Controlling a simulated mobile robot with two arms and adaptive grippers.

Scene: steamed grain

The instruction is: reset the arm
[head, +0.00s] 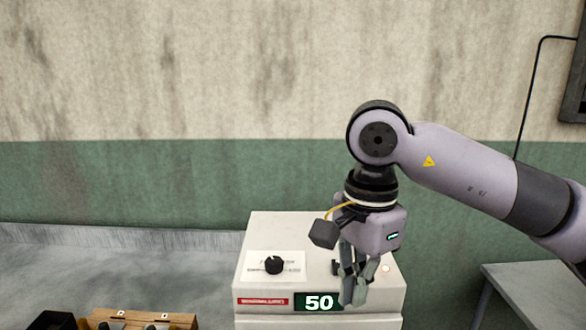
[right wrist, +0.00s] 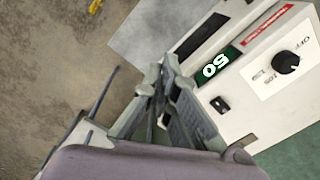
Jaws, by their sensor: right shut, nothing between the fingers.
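My right arm comes in from the right in the head view and hangs its gripper (head: 353,300) fingers down over the right part of a white machine (head: 255,235). The fingers are shut with nothing between them. In the right wrist view the closed fingers (right wrist: 168,85) overlap the machine's edge, beside its display (right wrist: 215,66). I cannot tell whether they touch the machine. My left gripper is in neither view.
The machine has a black knob (head: 274,264), a display reading 50 (head: 319,303), a switch (right wrist: 219,104) and a lit lamp (head: 386,268). A wooden box (head: 140,318) sits at lower left. A grey table (head: 540,285) stands at right. The wall is behind.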

